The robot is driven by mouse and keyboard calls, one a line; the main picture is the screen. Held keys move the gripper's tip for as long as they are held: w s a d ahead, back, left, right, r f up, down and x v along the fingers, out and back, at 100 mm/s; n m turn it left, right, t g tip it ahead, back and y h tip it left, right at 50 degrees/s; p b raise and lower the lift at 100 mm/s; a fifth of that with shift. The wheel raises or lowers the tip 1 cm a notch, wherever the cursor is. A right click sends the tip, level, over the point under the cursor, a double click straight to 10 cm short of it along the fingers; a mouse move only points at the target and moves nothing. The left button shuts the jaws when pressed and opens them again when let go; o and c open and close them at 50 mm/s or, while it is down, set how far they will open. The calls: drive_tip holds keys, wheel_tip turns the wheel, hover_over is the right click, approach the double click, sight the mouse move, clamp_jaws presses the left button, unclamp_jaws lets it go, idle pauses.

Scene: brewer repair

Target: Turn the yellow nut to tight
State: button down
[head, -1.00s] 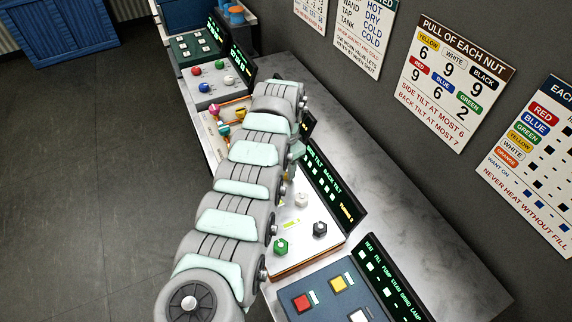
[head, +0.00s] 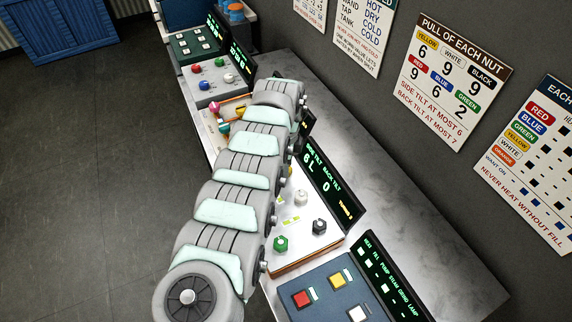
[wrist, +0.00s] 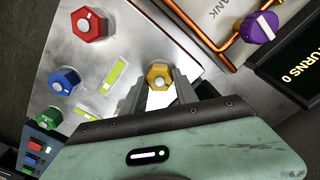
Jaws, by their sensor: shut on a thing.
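In the wrist view the yellow nut (wrist: 160,73) sits on a pale metal plate (wrist: 110,45). My gripper (wrist: 160,84) has one finger on each side of it and is shut on it. In the head view my arm hides the gripper and the nut. The tilt display (head: 330,183) stands behind the plate. It reads 6L under side tilt and 0 under back tilt.
The wrist view also shows a red nut (wrist: 92,24), a blue nut (wrist: 64,81), a green nut (wrist: 47,118) and a purple knob (wrist: 258,26) near an orange pipe. In the head view a white nut (head: 301,197) and a black nut (head: 319,226) stand right of my arm.

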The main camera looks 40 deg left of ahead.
drive_tip(key=shift+r+m, duration=0.1)
drive_tip(key=shift+m, duration=0.8)
drive_tip(key=c, duration=0.9)
unclamp_jaws()
drive_tip(key=shift+c, duration=0.2)
drive_tip(key=shift+a+r, duration=0.1)
drive_tip(key=shift+r, duration=0.5)
wheel_tip(320, 180, up, 10)
drive_tip(key=shift+f, duration=0.2)
